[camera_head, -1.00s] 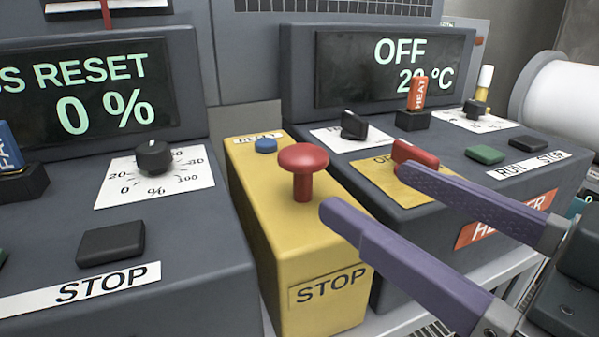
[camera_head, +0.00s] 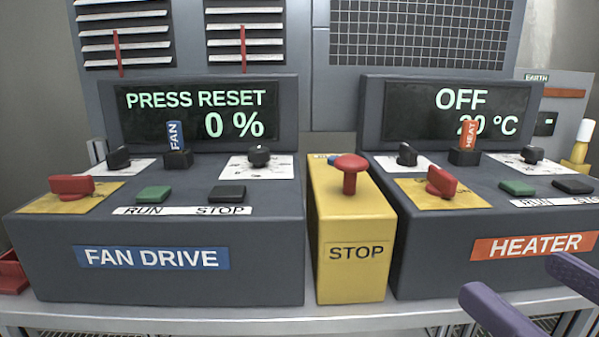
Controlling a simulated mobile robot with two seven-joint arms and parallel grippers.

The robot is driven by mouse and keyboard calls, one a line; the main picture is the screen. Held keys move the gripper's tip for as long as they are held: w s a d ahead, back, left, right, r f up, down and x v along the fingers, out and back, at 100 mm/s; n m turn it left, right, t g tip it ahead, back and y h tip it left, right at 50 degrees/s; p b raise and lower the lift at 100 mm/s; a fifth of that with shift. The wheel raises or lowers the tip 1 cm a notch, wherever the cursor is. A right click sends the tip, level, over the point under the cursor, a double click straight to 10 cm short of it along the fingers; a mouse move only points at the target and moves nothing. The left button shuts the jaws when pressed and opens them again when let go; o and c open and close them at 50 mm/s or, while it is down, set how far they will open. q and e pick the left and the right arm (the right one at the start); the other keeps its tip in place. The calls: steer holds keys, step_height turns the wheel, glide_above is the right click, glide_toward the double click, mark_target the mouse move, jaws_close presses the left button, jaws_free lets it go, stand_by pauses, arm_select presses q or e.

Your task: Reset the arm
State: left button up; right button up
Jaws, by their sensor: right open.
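My right gripper (camera_head: 535,295) shows at the lower right, in front of the heater box. Its two purple fingers are apart with nothing between them, and it touches nothing that I can see. The left gripper is not in view. The yellow stop box (camera_head: 350,217) stands in the middle with a red mushroom button (camera_head: 350,170) raised on its stem. A blue button behind the mushroom is partly hidden. The fan drive box (camera_head: 160,240) is at left; its display (camera_head: 196,113) reads PRESS RESET, 0 %. The heater box (camera_head: 440,235) is at right; its display (camera_head: 458,111) reads OFF, 20 °C.
Both boxes carry red switches on yellow plates, dark knobs, and green and black buttons. The bench edge (camera_head: 200,311) runs along the front. A red bin (camera_head: 12,272) is at far left. An earth panel (camera_head: 558,110) is at the right. Room in front is clear.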

steer(key=s+d+f+m+g+h+p, duration=0.1)
steer(key=s+d+f+g+h+p, duration=0.15)
steer(key=s+g+p, duration=0.35)
steer(key=s+d+f+m+g+h+p, duration=0.1)
steer(key=s+f+g+h+p, duration=0.25)
steer(key=g, duration=0.45)
arm_select(q)
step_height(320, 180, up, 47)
steer(key=p, duration=3.7)
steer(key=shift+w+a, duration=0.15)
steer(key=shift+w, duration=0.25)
arm_select(e)
step_height(320, 180, up, 38)
steer(key=y, duration=0.1)
steer(key=shift+s+f+n+t, duration=0.2)
steer(key=shift+s+n+t, duration=0.1)
steer(key=shift+s, duration=0.05)
steer(key=shift+d, duration=0.1)
steer(key=shift+c, duration=0.2)
